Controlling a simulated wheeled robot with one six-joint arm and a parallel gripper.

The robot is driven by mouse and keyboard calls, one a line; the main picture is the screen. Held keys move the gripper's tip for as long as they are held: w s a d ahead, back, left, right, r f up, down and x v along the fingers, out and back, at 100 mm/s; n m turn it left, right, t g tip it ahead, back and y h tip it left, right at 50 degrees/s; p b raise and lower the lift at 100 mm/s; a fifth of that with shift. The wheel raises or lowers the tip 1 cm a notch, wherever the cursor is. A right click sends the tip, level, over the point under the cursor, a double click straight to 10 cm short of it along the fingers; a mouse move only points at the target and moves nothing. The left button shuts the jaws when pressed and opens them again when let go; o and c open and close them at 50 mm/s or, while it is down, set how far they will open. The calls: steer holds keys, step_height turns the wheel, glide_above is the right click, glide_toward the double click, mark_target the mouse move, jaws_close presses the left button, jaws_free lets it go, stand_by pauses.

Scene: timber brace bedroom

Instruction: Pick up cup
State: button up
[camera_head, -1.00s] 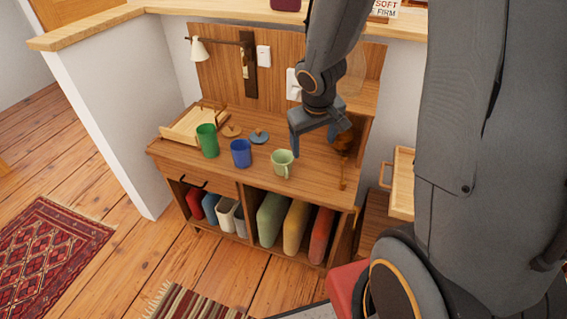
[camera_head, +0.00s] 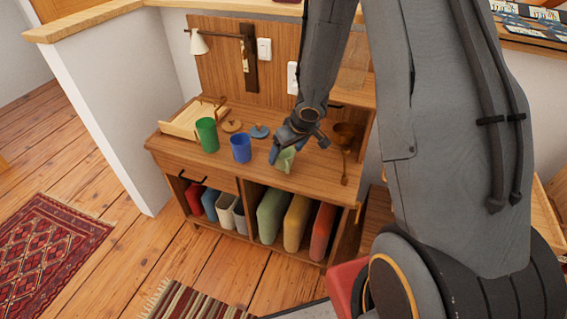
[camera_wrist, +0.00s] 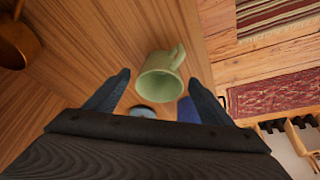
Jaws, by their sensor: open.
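Three cups stand on the wooden desk top (camera_head: 205,162): a green one (camera_head: 207,135), a blue one (camera_head: 241,148) and a light green mug (camera_head: 286,161). My gripper (camera_head: 281,150) is over the light green mug and partly hides it in the head view. In the wrist view my gripper (camera_wrist: 155,95) is open, with one finger on each side of the light green mug (camera_wrist: 160,77). The mug's handle points up and right there. I cannot tell whether the fingers touch it. The blue cup (camera_wrist: 188,110) shows partly behind the right finger.
A wooden tray (camera_head: 183,124) and two small discs, one brown (camera_head: 231,126) and one blue (camera_head: 259,132), lie behind the cups. A brown pot-like object (camera_head: 345,135) stands right of my gripper. Coloured binders (camera_head: 297,222) fill the shelf below.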

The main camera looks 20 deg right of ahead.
mark_target(285, 156)
steer(key=shift+b+x, duration=0.6)
steer(key=shift+x, duration=0.95)
steer(key=c, duration=1.2)
